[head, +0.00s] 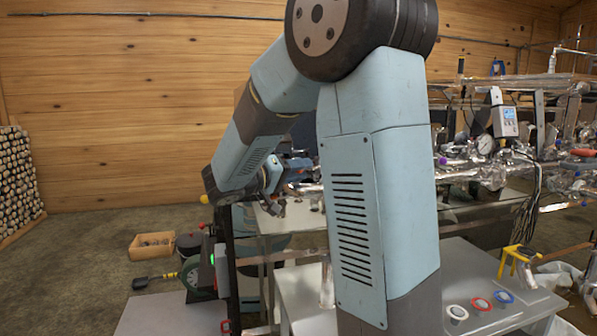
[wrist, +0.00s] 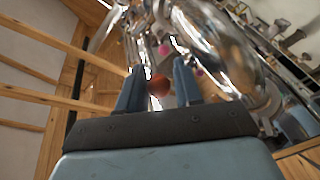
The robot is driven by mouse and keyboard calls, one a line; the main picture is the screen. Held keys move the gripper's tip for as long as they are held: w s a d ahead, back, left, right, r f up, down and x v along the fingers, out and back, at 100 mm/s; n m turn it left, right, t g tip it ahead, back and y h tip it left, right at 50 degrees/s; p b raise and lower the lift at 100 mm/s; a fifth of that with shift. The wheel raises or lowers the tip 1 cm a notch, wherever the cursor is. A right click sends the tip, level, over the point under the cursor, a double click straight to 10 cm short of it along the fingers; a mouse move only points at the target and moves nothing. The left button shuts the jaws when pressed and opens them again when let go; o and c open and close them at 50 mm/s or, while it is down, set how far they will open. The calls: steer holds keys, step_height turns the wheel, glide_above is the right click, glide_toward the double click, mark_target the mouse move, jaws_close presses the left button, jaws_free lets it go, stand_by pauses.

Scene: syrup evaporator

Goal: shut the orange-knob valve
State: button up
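In the wrist view, a round orange knob (wrist: 158,86) shows between the two fingers of my gripper (wrist: 159,67). The fingers stand apart, with a visible gap on each side of the knob. I cannot tell how deep the knob lies between them. Shiny metal pipework shows around and behind it. In the head view, my arm reaches down and left to the near end of the evaporator, and its large upright link hides part of that area. I cannot make out this knob there.
Pink knobs (wrist: 164,50) sit on the pipes just beyond the fingers. A large shiny curved pipe (wrist: 212,38) lies close on the right. Open floor lies at the left.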

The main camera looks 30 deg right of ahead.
steer(key=shift+c, duration=0.2)
jaws_close()
steer(key=shift+a, duration=0.2)
